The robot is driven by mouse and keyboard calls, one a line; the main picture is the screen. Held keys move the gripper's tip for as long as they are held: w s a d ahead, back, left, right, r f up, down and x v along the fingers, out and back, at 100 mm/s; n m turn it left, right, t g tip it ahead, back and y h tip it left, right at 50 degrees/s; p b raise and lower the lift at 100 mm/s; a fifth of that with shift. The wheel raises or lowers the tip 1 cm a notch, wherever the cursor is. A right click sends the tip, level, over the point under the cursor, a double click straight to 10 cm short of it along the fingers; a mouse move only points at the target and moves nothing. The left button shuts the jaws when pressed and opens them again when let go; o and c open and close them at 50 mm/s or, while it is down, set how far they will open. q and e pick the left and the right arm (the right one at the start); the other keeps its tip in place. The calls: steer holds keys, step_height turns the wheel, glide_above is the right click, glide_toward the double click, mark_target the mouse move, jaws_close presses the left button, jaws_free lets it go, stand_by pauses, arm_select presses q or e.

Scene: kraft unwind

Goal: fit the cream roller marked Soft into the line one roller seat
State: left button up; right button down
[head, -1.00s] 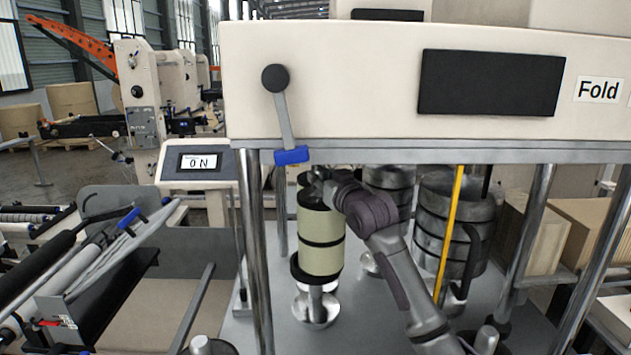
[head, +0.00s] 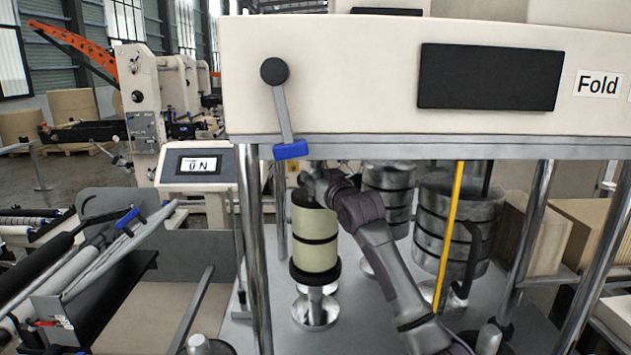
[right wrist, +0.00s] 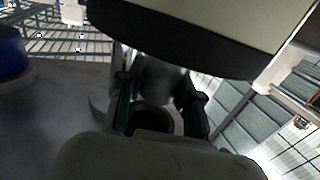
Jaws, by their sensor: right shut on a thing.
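The cream roller (head: 315,227) stands upright in the middle of the head view, with dark bands around it. No Soft marking is readable. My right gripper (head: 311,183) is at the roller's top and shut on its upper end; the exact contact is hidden. In the right wrist view the roller's pale side and dark rim (right wrist: 190,38) fill the top, beyond the fingers of my right gripper (right wrist: 160,103). A chrome post with a round base (head: 315,308) is directly below the roller. I cannot tell whether they touch. My left gripper is not in view.
A cream machine beam (head: 340,90) with a blue-tipped lever (head: 291,151) hangs above. A chrome column (head: 258,260) stands left of the roller. Dark metal drums (head: 440,230) and a yellow rod (head: 452,225) stand to the right. A display (head: 198,165) is at the left.

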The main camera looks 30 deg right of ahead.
steer(key=shift+r, duration=0.2)
steer(key=c, duration=0.8)
jaws_free()
steer(key=shift+f, duration=0.2)
steer(key=shift+o, duration=0.2)
steer(key=shift+s, duration=0.15)
steer(key=s, duration=1.1)
steer(key=shift+s+a+p, duration=0.35)
steer(key=shift+s+p, duration=0.05)
steer(key=shift+p, duration=0.05)
